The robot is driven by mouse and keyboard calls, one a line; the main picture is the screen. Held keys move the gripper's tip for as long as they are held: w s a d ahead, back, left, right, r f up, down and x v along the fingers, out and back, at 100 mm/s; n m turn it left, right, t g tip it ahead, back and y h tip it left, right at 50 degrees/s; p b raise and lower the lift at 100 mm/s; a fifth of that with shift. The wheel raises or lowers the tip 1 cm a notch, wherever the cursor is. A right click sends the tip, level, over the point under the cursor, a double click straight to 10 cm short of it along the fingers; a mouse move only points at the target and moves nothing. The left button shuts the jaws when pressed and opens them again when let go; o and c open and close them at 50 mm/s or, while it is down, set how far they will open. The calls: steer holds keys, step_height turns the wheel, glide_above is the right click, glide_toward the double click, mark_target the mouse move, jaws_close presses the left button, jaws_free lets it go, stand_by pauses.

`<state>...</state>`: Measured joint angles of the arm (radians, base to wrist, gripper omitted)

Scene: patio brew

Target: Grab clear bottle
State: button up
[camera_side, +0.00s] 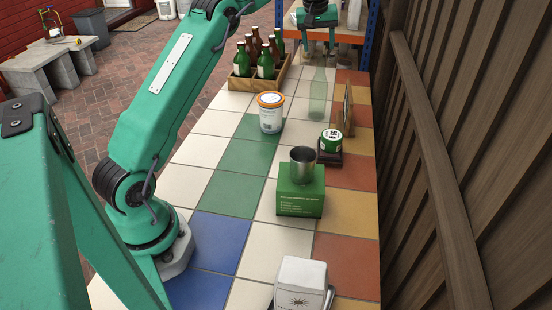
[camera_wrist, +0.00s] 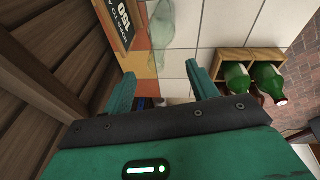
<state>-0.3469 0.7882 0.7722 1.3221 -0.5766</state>
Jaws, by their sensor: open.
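The clear bottle (camera_side: 318,97) is a pale green, see-through bottle standing upright on the tiled table toward its far end in the side view. In the wrist view the clear bottle (camera_wrist: 165,28) shows at the top, ahead of the fingertips and partly cut by the frame edge. My gripper (camera_side: 318,50) points down above and slightly behind the bottle in the side view. In the wrist view my gripper (camera_wrist: 160,68) has its two teal fingers spread with nothing between them. The gripper looks apart from the bottle.
A wooden crate (camera_side: 243,84) of green and brown bottles stands left of the bottle. A framed sign (camera_side: 348,106) stands close on its right. Nearer are a white tub (camera_side: 270,114), a green tin (camera_side: 331,141), and a metal cup (camera_side: 303,168) on a green box (camera_side: 300,201). A fence (camera_side: 470,150) borders the right.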

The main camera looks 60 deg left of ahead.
mark_target(320, 63)
steer(key=shift+x, duration=3.95)
steer(key=shift+w, duration=0.1)
